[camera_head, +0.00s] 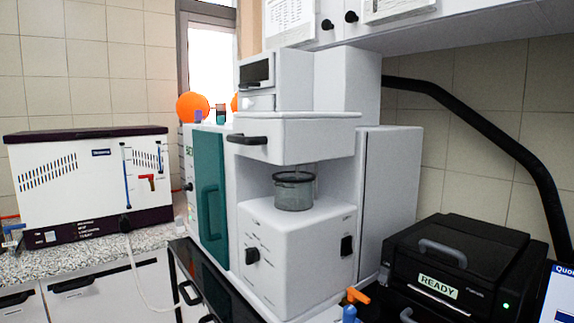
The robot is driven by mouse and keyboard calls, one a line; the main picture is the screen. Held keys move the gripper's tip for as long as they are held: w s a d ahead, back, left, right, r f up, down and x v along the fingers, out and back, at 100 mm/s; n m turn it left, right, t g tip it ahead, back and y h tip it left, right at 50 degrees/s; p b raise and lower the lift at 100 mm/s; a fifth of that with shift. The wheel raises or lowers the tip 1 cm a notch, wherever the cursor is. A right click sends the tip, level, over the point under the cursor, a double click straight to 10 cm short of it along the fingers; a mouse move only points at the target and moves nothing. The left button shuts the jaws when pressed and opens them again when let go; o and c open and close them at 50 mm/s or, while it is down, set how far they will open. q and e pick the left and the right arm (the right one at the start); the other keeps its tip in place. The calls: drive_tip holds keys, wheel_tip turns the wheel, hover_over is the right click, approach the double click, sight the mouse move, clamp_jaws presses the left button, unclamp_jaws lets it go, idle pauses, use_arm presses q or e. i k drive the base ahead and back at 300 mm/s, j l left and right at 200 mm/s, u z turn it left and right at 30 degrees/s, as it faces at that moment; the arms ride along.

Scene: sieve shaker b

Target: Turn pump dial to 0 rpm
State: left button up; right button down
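No dial is legibly marked as the pump dial or in rpm, so I cannot tell which one it is. The white central machine (297,222) has a black knob (252,256) on the left of its lower front. A black switch-like part (347,245) is on the right of the same front. The white and dark purple unit (90,185) at the left has a small black knob (125,224) low on its front, with a pale hose hanging from it. The markings are too small to read. Neither of my grippers shows.
A glass vessel (293,193) sits on the central machine below its overhanging head. A teal door (209,186) is left of it. A black unit reading READY (455,270) stands at the right, with an orange-handled blue part (357,295) in front. A thick black hose (500,140) hangs behind.

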sight(252, 255)
drive_tip(key=i+j+z, duration=0.1)
drive_tip(key=j, duration=0.2)
drive_tip(key=i+j+z, duration=0.25)
drive_tip(key=j, duration=0.3)
drive_tip(key=i+j+z, duration=0.1)
drive_tip(key=j, duration=0.25)
drive_tip(key=i, duration=0.1)
